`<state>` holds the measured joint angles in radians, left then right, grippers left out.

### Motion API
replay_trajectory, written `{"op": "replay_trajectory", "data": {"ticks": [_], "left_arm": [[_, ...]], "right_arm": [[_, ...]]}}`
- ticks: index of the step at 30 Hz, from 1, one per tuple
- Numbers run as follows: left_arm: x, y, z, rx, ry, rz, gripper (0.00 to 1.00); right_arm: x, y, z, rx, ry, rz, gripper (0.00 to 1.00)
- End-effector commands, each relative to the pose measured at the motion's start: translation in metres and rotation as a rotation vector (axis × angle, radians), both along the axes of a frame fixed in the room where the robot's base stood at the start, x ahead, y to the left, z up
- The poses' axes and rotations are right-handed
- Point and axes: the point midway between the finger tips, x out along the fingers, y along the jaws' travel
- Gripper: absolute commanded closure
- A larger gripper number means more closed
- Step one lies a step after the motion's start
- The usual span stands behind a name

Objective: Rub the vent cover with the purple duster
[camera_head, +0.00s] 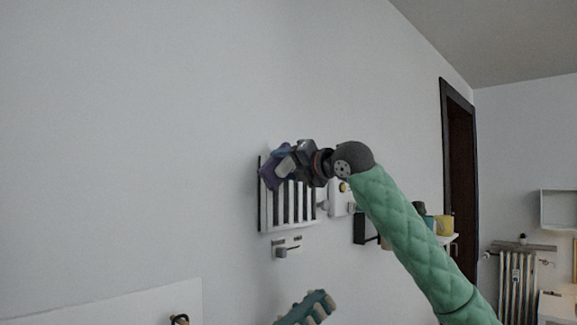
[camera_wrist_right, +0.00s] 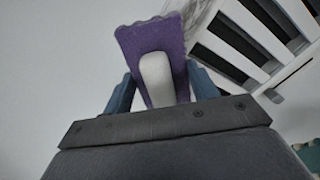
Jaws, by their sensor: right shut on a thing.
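The vent cover (camera_head: 289,207) is a white slatted panel with dark gaps on the wall, in the middle of the head view. It also shows at the upper right of the right wrist view (camera_wrist_right: 262,62). The purple duster (camera_head: 268,176) is at the vent's upper left part. In the right wrist view it has a purple pad (camera_wrist_right: 152,40) and a pale grey handle (camera_wrist_right: 157,78). My right gripper (camera_head: 284,166) is shut on the handle, its blue fingers on both sides. I cannot tell whether the pad touches the vent. My left gripper is not in view.
A small wall fitting (camera_head: 287,247) sits below the vent. A white switch box (camera_head: 341,198) is right of it, and a shelf with cups (camera_head: 444,225) is farther right. A teal object (camera_head: 306,308) shows at the bottom edge. The wall left of the vent is bare.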

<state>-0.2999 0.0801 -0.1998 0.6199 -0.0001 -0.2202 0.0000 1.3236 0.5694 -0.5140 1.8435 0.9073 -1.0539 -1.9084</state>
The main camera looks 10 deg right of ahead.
Motion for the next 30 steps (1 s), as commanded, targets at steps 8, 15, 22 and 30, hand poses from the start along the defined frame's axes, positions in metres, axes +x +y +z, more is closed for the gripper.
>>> {"op": "replay_trajectory", "data": {"ticks": [8, 15, 22, 30], "left_arm": [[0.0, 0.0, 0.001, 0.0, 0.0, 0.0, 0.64], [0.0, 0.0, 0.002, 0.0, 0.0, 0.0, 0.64], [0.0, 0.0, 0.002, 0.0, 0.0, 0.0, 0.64], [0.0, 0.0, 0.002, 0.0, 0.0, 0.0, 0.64]], "right_arm": [[0.003, -0.004, 0.0, 0.0, 0.001, -0.001, 0.6], [0.012, -0.018, 0.0, 0.0, 0.001, -0.002, 0.6], [0.02, -0.029, 0.0, 0.0, 0.0, -0.001, 0.6], [0.025, -0.036, 0.0, 0.0, 0.001, -0.001, 0.6]]}}
